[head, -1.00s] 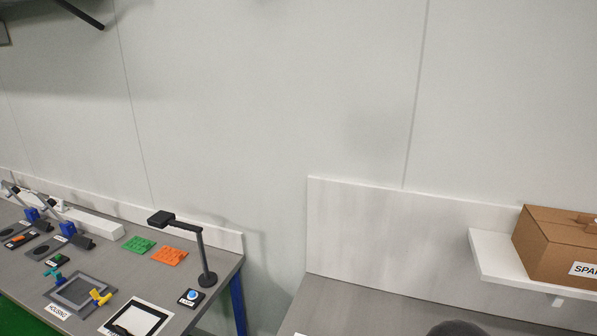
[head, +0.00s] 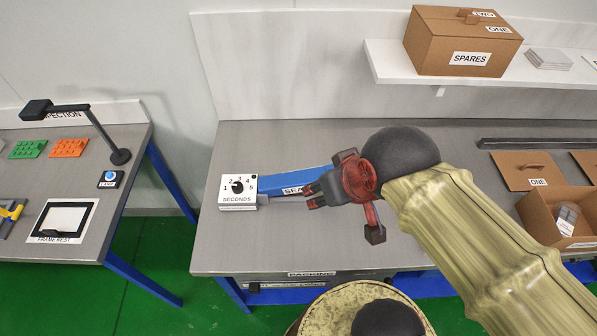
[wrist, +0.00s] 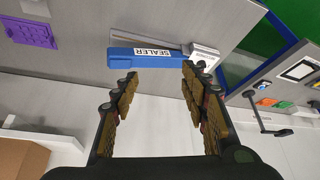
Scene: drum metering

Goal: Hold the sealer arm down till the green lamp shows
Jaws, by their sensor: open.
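The sealer has a blue arm (head: 292,183) with a SEALER label, lying along the packing bench beside a white SECONDS dial box (head: 238,196). In the wrist view, the blue sealer arm (wrist: 122,56) lies crosswise ahead of my gripper, with the dial box (wrist: 204,54) at its right end. A small round spot on the box top (head: 253,177) looks dark; no green light shows. My gripper (head: 314,194) is over the bench at the sealer's right part and hides some of it. Its fingers (wrist: 160,79) are apart and empty. I cannot tell whether they touch the arm.
A SPARES carton (head: 463,45) stands on the white shelf (head: 395,65) above the bench. An open carton (head: 565,228) and a flat ONE panel (head: 524,172) lie right. A purple piece (wrist: 32,32) shows in the wrist view. The inspection table (head: 75,178) stands left, across a gap.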

